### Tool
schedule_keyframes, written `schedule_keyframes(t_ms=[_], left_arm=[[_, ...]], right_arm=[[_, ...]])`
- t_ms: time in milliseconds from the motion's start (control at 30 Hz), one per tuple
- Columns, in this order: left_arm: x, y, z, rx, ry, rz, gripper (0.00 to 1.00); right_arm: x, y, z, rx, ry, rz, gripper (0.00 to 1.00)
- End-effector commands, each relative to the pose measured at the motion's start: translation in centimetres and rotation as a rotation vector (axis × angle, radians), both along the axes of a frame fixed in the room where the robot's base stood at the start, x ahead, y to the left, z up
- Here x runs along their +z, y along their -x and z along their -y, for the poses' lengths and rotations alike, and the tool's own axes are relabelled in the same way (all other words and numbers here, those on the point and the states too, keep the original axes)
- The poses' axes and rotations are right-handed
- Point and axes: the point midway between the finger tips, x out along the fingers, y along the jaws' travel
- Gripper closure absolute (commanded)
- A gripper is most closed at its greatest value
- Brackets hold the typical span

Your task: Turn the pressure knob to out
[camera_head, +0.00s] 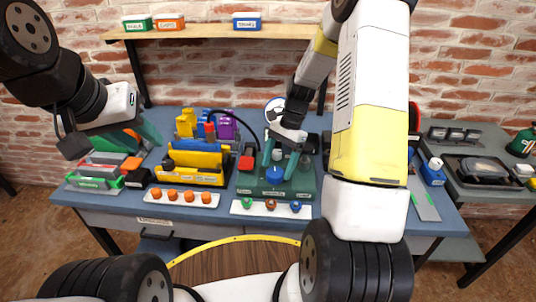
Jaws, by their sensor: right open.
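A green test unit (247,187) stands at the middle of the blue bench, with a round blue knob (275,175) on its front. Its small label is too small to read, so I cannot tell for certain that this is the pressure knob. A round gauge (274,105) stands behind, partly hidden by my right arm. My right gripper (280,164) is open and points down, its teal fingers just above and behind the blue knob. I cannot tell whether they touch it. My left gripper (137,138) is over the left of the bench, its finger gap unclear.
A yellow holder (195,178) with coloured blocks stands left of the unit. White strips with orange pieces (183,198) and small coloured knobs (271,208) lie in front. A red and green stack (97,177) is at left. A grey side table (470,160) is at right.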

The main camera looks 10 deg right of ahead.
Motion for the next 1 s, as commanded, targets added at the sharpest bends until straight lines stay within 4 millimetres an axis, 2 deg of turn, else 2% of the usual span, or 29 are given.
schedule_keyframes(t_ms=[133,433,467,767,1000], left_arm=[[0.0,0.0,0.0,0.0,0.0,0.0,0.64],[0.0,0.0,0.0,0.0,0.0,0.0,0.64],[0.0,0.0,0.0,0.0,0.0,0.0,0.64],[0.01,0.01,0.0,0.0,0.0,0.0,0.64],[0.0,0.0,0.0,0.0,0.0,0.0,0.64]], right_arm=[[-1.22,0.31,-0.41,0.0,0.0,-0.001,0.27],[-1.47,0.37,-0.51,0.001,0.0,0.0,0.27],[-1.47,0.37,-0.51,0.001,0.0,0.0,0.31],[-1.45,0.36,-0.51,0.001,0.0,0.0,0.89],[-1.43,0.31,-0.54,0.023,0.0,0.001,0.89]])
